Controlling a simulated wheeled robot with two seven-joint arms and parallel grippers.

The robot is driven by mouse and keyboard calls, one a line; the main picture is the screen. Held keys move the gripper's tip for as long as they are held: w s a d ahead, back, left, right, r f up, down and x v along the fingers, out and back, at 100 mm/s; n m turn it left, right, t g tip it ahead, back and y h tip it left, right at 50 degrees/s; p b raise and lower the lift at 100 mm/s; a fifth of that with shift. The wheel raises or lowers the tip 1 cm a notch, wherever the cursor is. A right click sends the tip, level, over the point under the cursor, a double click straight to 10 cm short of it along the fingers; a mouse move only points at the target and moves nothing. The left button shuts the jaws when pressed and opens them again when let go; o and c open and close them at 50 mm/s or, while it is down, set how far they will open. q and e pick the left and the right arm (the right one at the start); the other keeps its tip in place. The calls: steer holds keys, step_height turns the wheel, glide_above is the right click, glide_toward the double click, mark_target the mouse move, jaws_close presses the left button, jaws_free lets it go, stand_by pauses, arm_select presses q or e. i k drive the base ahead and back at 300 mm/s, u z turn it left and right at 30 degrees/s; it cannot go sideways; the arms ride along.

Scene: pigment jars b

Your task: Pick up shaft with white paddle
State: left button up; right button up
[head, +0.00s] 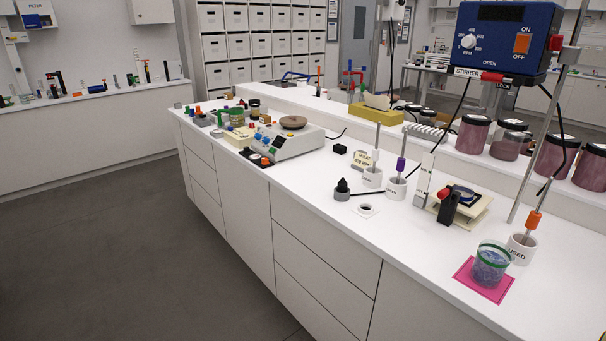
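A thin grey shaft with a white collar (375,156) stands upright in a white cup (372,177) near the middle of the counter. Its lower end is hidden inside the cup. Just right of it, a shaft with a purple collar (401,164) stands in a second white cup (396,189). A shaft with an orange collar (533,219) leans in a white cup marked USED (521,248) at the right. Neither of my grippers shows in the head view.
A blue stirrer unit (506,38) hangs on a stand rod at the right. A green-rimmed jar (490,265) stands on a pink mat (463,272). Jars of dark red pigment (472,134) line the raised shelf. A hotplate (290,140) stands left of the cups.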

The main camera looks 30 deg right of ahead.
mark_target(375, 155)
steer(key=u, duration=0.55)
steer(key=i, duration=0.45)
steer(key=z, duration=0.65)
steer(key=i, duration=1.5)
steer(key=z, duration=1.2)
